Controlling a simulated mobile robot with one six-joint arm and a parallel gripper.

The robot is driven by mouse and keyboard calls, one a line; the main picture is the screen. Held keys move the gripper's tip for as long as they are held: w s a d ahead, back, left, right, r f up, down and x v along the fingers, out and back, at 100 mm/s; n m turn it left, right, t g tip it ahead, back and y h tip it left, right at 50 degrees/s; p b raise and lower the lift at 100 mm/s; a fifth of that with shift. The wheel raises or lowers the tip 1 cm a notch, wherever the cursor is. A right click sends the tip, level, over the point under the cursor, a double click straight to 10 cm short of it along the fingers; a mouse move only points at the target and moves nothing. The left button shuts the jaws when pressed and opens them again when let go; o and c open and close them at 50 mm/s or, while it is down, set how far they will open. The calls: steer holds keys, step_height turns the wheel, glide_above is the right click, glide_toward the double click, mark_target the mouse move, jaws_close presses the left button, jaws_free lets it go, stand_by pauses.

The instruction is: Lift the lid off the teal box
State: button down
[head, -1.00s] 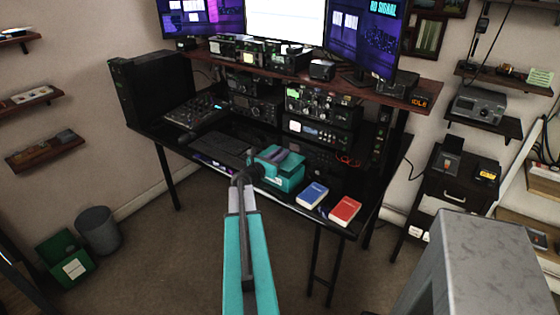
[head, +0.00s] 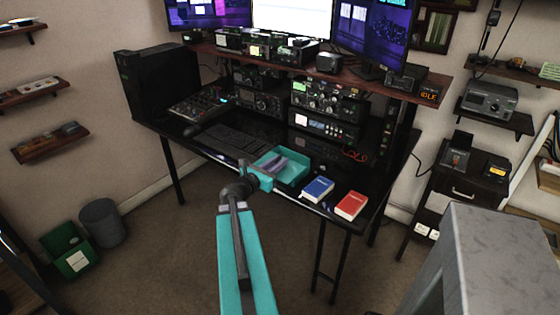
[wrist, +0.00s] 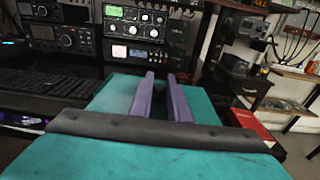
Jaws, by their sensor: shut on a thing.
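The teal box (head: 296,178) sits near the front edge of the dark desk, left of the two books. My gripper (head: 282,160) reaches over its top from the front, its purple fingers low at the box. In the wrist view the fingers (wrist: 161,78) are close together with a small gap, over a flat teal surface (wrist: 112,96) that looks like the lid. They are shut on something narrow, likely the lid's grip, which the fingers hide. I cannot tell whether the lid rests on the box walls or is clear of them.
A blue book (head: 317,189) and a red book (head: 351,205) lie just right of the box. A keyboard (head: 238,142) is to its left, and radio equipment (head: 325,125) stands close behind. The floor in front of the desk is open.

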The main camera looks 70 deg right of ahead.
steer(key=shift+s+a+r+p, duration=0.1)
steer(key=shift+a+r+p, duration=0.1)
steer(key=shift+a+p, duration=0.3)
steer(key=shift+s+a+p, duration=0.1)
steer(key=shift+a+p, duration=0.25)
steer(key=shift+a, duration=0.6)
steer(key=shift+w+a, duration=0.2)
steer(key=shift+w, duration=0.3)
steer(key=w+a+r+n+t, duration=0.1)
steer(key=w+a+n+t, duration=0.4)
steer(key=w+a, duration=1.05)
steer(key=w+a+n+t, duration=0.2)
steer(key=w+a+t, duration=0.4)
steer(key=w+a, duration=0.9)
steer(key=w+a+n+t+y, duration=0.1)
steer(key=w+a+n+t, duration=0.1)
steer(key=w+a, duration=0.5)
steer(key=w+a+n+t+y, duration=0.1)
steer(key=w+a+t+y, duration=0.15)
steer(key=a, duration=0.85)
steer(key=s+a+r, duration=0.1)
steer(key=s+a, duration=0.1)
steer(key=a, duration=1.3)
steer(key=shift+s+a+r+n, duration=0.2)
steer(key=shift+a+n, duration=0.1)
steer(key=shift+a, duration=0.1)
